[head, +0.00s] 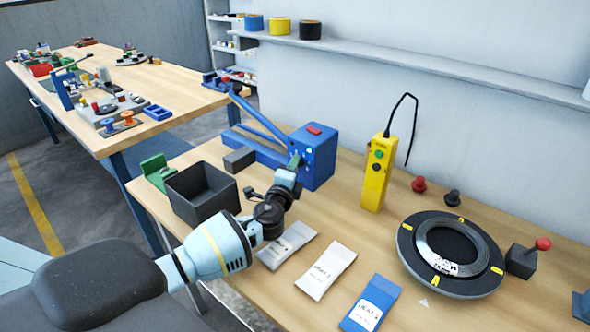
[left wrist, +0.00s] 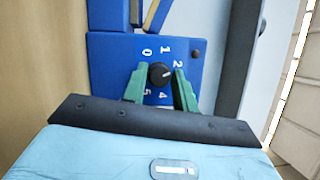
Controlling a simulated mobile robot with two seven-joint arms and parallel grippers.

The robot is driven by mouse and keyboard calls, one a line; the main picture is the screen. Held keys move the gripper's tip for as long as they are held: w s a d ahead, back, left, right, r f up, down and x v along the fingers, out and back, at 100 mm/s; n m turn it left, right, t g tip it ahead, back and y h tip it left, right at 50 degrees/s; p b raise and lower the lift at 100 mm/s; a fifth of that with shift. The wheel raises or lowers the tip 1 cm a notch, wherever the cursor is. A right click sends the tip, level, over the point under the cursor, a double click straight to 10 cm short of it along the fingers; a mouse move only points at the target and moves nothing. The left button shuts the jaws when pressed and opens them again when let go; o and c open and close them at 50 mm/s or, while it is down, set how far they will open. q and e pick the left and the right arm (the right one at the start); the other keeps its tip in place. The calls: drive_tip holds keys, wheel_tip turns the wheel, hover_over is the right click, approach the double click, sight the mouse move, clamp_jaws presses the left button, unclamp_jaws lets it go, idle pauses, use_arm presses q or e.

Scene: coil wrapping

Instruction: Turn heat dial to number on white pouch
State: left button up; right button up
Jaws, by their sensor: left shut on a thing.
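The blue sealer box (head: 318,158) stands at the back of the bench. Its black heat dial (left wrist: 160,74) shows in the left wrist view, with numbers 0, 1, 2, 4 and 5 around it; 3 is hidden. The dial's light mark points right and slightly up, towards 2. My left gripper (head: 294,163) is at the box's front face; its green fingers (left wrist: 161,80) are shut on the dial. The white pouch (head: 326,269) lies flat on the bench; its small print seems to read HEAT 2. My right gripper is not in view.
A grey pouch (head: 285,245) and a blue pouch (head: 371,304) lie beside the white one. A dark open bin (head: 201,193) stands left of my arm. A yellow control box (head: 378,172) and a black ring fixture (head: 407,250) are to the right.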

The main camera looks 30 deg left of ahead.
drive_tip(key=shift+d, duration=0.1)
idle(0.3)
use_arm(q)
drive_tip(key=o, duration=1)
drive_tip(key=shift+c, duration=0.2)
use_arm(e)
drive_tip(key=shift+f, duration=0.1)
use_arm(q)
drive_tip(key=shift+r, duration=0.3)
drive_tip(key=r, duration=0.1)
drive_tip(key=r+p, duration=0.1)
drive_tip(key=r, duration=0.1)
drive_tip(key=shift+s+d+r, duration=0.15)
drive_tip(key=shift+d+r, duration=0.05)
drive_tip(key=s+d+r, duration=0.1)
drive_tip(key=s+d, duration=0.7)
drive_tip(key=s, duration=0.5)
drive_tip(key=shift+s, duration=0.15)
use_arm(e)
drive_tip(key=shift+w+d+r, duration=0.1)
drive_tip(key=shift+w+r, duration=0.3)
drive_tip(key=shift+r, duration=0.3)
